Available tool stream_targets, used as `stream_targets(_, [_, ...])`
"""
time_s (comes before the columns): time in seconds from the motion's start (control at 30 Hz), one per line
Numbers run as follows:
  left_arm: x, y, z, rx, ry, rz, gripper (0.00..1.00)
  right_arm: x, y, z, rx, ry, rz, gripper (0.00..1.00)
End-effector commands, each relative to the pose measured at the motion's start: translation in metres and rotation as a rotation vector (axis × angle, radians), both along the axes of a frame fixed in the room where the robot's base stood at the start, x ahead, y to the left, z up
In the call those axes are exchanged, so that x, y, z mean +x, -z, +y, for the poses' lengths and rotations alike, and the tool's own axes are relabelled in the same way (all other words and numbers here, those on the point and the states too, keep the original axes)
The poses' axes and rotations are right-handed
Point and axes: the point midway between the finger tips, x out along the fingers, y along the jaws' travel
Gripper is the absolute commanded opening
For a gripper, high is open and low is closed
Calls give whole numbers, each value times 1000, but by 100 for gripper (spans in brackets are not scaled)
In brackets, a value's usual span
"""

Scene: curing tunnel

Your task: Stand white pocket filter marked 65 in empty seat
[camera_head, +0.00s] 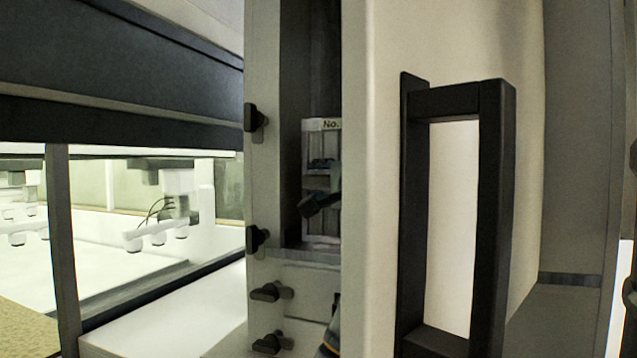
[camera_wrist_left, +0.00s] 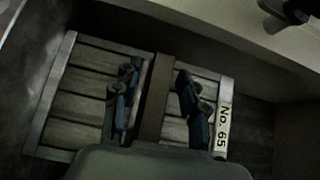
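The white pocket filter (camera_head: 322,228) stands upright inside a narrow, dark opening in the grey housing in the head view. Its label reads "No." there, with the number hidden. In the left wrist view the filter (camera_wrist_left: 85,85) fills the middle, with slatted pale pockets and a label (camera_wrist_left: 222,128) reading "No. 65". My left gripper (camera_wrist_left: 157,103) has its two blue-padded fingers on either side of the filter's dark central bar (camera_wrist_left: 158,88), with a small gap visible. In the head view the left gripper (camera_head: 322,184) is partly hidden by the housing edge. My right gripper and the empty seat are not seen.
A pale door-like panel with a tall black handle (camera_head: 493,200) stands close on the right. Black knobs (camera_head: 256,240) line the housing post left of the opening. At left, a lit bay (camera_head: 150,200) with white fittings lies behind a dark frame.

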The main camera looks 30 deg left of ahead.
Motion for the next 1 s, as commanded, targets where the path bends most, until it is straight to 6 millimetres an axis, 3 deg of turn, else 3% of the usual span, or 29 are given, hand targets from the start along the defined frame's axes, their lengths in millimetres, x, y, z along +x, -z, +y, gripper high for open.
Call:
stream_targets(0.23, [-4,1,-8,1,2,-3,42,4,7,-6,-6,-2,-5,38])
stream_targets(0.6, [-31,2,-59,1,3,-3,42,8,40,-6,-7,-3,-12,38])
stream_targets(1.0, [-36,-1,-66,0,0,-1,42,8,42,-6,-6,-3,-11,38])
